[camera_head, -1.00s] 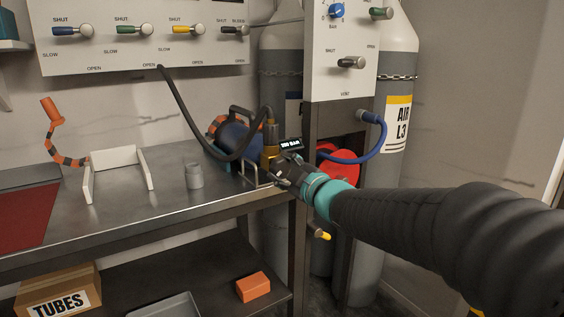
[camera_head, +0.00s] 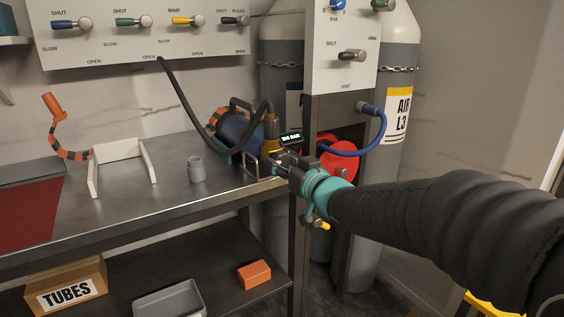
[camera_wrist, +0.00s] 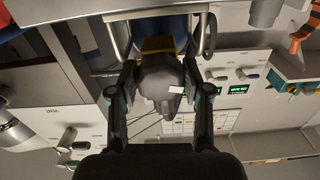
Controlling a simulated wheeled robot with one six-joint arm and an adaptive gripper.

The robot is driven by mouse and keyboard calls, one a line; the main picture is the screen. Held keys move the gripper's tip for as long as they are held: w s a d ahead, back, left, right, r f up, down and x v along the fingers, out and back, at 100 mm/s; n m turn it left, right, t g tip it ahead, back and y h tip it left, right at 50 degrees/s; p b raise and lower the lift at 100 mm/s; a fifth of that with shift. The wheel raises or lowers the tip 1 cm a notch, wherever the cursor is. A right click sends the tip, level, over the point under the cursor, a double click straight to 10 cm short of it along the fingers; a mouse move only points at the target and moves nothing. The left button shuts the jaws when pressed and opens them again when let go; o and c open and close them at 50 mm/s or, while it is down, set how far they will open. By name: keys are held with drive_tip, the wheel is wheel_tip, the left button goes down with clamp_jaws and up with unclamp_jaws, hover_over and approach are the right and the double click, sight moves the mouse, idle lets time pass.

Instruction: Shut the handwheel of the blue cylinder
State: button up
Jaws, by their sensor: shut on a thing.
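The blue cylinder (camera_head: 235,126) lies on its side on the metal bench, its valve end toward the right edge. A black hose runs to its brass valve fitting (camera_head: 270,143). My gripper (camera_head: 277,167) is at that valve end, beside the bench edge. In the wrist view, a dark grey handwheel (camera_wrist: 158,78) with a white mark sits between the fingers of my gripper (camera_wrist: 158,88). My gripper is shut on it. The blue cylinder end (camera_wrist: 160,24) shows just beyond. In the head view my fingers mostly hide the handwheel.
A small display (camera_head: 291,138) stands close above my gripper. A red disc (camera_head: 338,160) and a blue hose (camera_head: 377,138) are just right of it. A grey cup (camera_head: 197,169) and a white stand (camera_head: 122,166) are on the bench, with free room between.

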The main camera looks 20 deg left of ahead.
drive_tip(key=m, duration=0.7)
drive_tip(key=shift+f, duration=0.1)
drive_tip(key=m, duration=0.4)
drive_tip(key=shift+m, duration=1.9)
drive_tip(key=o, duration=1.2)
drive_tip(key=v, duration=1.2)
drive_tip(key=shift+s, duration=0.1)
